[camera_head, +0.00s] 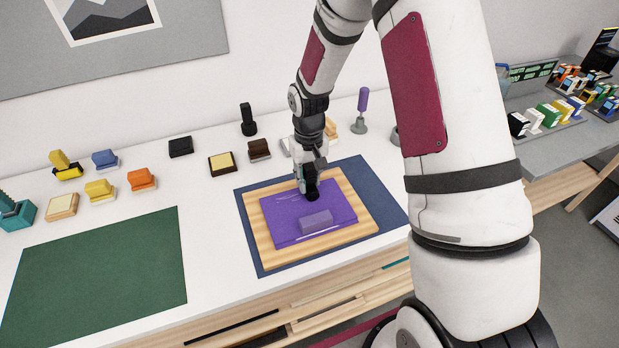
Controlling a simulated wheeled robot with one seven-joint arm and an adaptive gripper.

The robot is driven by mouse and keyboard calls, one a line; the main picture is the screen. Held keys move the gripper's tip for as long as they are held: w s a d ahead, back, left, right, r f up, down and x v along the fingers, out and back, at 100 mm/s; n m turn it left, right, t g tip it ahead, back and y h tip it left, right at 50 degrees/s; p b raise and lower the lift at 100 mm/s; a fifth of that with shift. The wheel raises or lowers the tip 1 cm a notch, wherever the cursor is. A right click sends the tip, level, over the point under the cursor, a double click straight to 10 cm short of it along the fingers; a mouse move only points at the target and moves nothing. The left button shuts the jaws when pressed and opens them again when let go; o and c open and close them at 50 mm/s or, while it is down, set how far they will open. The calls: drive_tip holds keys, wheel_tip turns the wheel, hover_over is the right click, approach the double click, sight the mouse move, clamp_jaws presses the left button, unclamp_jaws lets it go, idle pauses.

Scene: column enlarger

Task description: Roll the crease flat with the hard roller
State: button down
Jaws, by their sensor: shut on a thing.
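A purple sheet (279,222) lies on a light wooden board (262,251), which rests on a dark blue mat (248,225). Pale streaks mark the sheet near its far edge and near its front; I cannot tell which is the crease. My gripper (311,186) is over the far right part of the sheet, pointing down. It is shut on a small dark tool (313,196) low at the sheet, mostly hidden by the fingers. I cannot tell whether this is the hard roller or whether it touches the sheet. A lighter purple block (317,222) sits on the sheet, nearer the front.
Behind the board stand a black upright tool (249,122), a brown block (259,149) and a purple-handled tool (361,112). Several coloured blocks stand at left, behind a bare green mat (105,265). My arm hides the table's right part.

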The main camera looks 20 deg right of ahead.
drive_tip(key=shift+a, duration=0.15)
drive_tip(key=shift+a, duration=2.15)
drive_tip(key=shift+a, duration=0.1)
drive_tip(key=shift+a, duration=2.2)
drive_tip(key=shift+d, duration=0.1)
drive_tip(key=shift+d, duration=2.2)
drive_tip(key=shift+d, duration=2.3)
drive_tip(key=shift+d, duration=0.1)
